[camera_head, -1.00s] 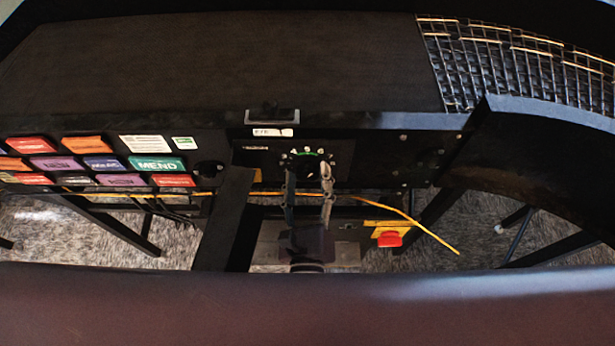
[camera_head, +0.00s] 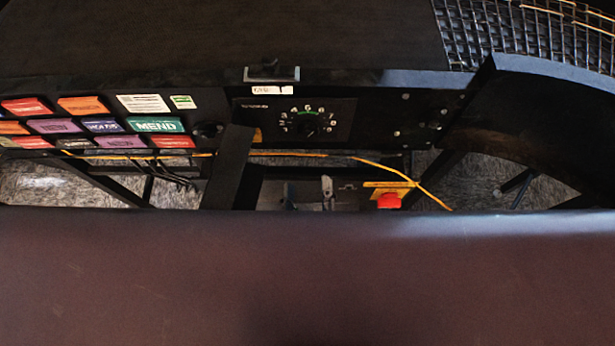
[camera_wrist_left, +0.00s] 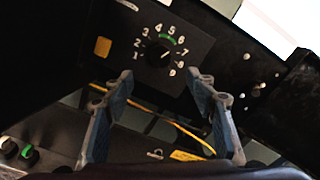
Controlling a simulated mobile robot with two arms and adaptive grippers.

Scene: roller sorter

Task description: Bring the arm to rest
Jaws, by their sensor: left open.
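My left gripper (camera_head: 309,190) shows only as its two fingertips in the head view, below the dial panel; the rest of the arm is hidden. In the left wrist view the gripper (camera_wrist_left: 161,82) has its blue-grey fingers spread apart, with nothing between them. The round black dial knob (camera_head: 309,124), ringed by white numbers and a green band, stands on the panel above the fingertips. The knob also shows in the left wrist view (camera_wrist_left: 160,53), beyond the fingertips and apart from them. My right gripper is not in view.
A red button (camera_head: 389,201) sits on a yellow plate right of the gripper. A yellow cable (camera_head: 380,168) runs under the panel. Coloured labels (camera_head: 155,125) cover the panel's left part. A black post (camera_head: 232,165) stands left of the gripper. A wire mesh (camera_head: 530,35) lies upper right.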

